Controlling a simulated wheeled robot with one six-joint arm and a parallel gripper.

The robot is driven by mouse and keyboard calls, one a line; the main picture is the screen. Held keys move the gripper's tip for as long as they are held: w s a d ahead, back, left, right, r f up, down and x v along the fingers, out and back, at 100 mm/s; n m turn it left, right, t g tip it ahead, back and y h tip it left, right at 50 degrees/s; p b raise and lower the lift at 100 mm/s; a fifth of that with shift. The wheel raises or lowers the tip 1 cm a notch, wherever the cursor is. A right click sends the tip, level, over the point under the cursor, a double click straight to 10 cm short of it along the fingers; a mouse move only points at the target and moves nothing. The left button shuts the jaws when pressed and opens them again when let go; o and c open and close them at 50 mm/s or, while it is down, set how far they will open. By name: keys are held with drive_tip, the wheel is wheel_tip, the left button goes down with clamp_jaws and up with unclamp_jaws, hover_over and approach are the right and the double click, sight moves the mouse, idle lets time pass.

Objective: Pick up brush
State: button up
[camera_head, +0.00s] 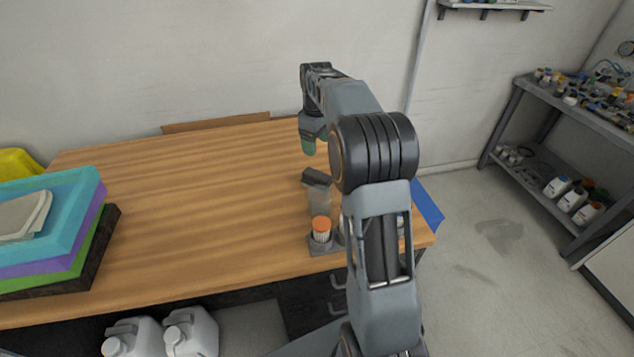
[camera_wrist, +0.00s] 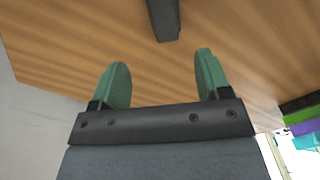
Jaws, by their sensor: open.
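My gripper (camera_wrist: 162,78) is open, with two green fingers spread apart and nothing between them. In the head view its green tip (camera_head: 308,147) is above the wooden table, partly hidden by my arm. A dark, bar-shaped object (camera_wrist: 164,18) lies beyond the fingertips at the top edge of the wrist view, cut off by the frame. In the head view a dark-ended object with a greyish body (camera_head: 316,178) is on the table just in front of the gripper. It may be the brush, but I cannot tell for certain.
An orange-capped bottle (camera_head: 321,230) stands in a grey holder near the front edge of the wooden table (camera_head: 200,190); my arm hides part of the holder. Stacked coloured trays (camera_head: 60,215) are at the left. The table's middle is clear. A wall runs behind.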

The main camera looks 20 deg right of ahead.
sight(317, 174)
wheel_tip(317, 174, down, 7)
drive_tip(key=shift+r, duration=0.2)
drive_tip(key=shift+s+a+f, duration=0.1)
drive_tip(key=shift+s+f, duration=0.1)
drive_tip(key=shift+f, duration=1.15)
drive_tip(key=shift+s+a+f, duration=0.1)
drive_tip(key=shift+s+f, duration=0.1)
drive_tip(key=shift+f, duration=1.1)
drive_tip(key=shift+c, duration=0.4)
drive_tip(key=shift+r, duration=0.1)
drive_tip(key=c, duration=1)
